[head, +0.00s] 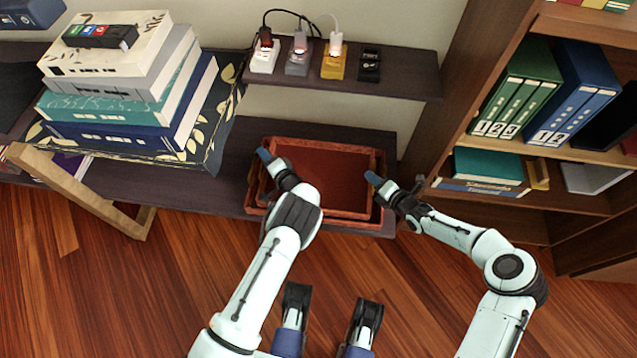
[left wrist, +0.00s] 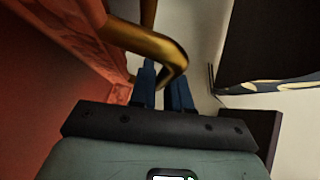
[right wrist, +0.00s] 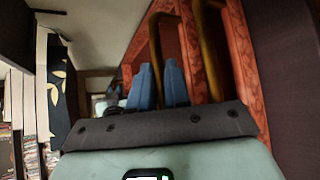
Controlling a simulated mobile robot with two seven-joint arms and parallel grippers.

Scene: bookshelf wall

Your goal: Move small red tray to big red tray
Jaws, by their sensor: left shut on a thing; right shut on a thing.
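The small red tray (head: 330,182) sits within the outline of the big red tray (head: 252,195) on the low dark shelf. I cannot tell whether the small tray rests on the big one's floor or hangs just above it. My left gripper (head: 265,155) is shut on the small tray's left side, where a brass handle (left wrist: 160,45) runs by its blue fingers. My right gripper (head: 372,178) is shut on the small tray's right side; a brass handle (right wrist: 155,50) meets its fingers, and a second handle (right wrist: 210,55) stands to the right. The fingers hide the exact contact.
A stack of books (head: 120,90) stands on a leaf-patterned box left of the trays. A narrow shelf (head: 300,78) with chargers hangs above and behind. A bookcase (head: 440,150) stands close on the right. Wooden floor (head: 190,270) is open in front.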

